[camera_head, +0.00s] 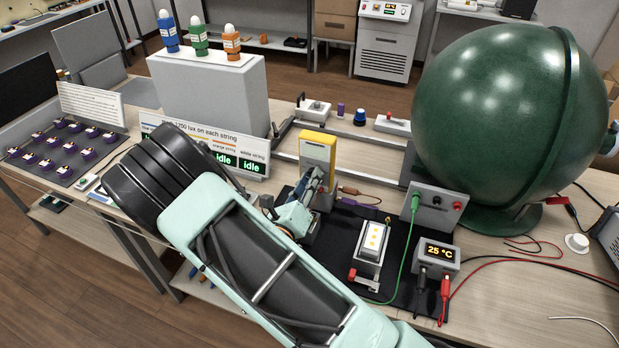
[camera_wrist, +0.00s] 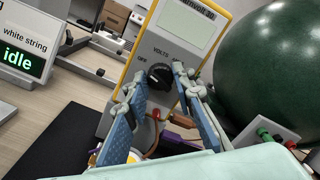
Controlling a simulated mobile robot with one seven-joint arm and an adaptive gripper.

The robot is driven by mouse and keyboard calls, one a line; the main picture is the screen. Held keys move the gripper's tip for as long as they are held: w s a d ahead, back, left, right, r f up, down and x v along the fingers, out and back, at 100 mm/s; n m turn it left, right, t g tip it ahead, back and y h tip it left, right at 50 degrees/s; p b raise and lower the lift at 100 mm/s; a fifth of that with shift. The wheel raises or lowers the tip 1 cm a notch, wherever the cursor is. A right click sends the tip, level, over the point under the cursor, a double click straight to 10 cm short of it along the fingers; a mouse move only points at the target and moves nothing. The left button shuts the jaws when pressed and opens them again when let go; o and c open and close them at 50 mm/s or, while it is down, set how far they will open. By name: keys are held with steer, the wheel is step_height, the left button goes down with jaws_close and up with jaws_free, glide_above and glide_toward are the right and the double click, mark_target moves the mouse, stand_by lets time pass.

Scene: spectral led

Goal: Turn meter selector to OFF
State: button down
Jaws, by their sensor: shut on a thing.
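The meter (camera_head: 318,148) stands upright on the bench, with a yellow case and a grey face. In the wrist view the meter (camera_wrist: 187,25) shows a pale display at the top. Where the knob points is too small to tell. My gripper (camera_wrist: 158,76) has one blue-padded fingertip on each side of the knob and is shut on it. In the head view my gripper (camera_head: 312,185) is at the meter's front, and the knob is hidden.
A large green sphere (camera_head: 500,110) stands to the right. In front of the meter are a lit LED fixture (camera_head: 371,240), a 25 °C readout box (camera_head: 438,254) and several cables. A sign with idle displays (camera_head: 250,165) stands left of the meter.

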stand_by(0.3)
steer(key=c, duration=1.6)
jaws_free()
steer(key=shift+s, duration=0.1)
steer(key=v, duration=1.2)
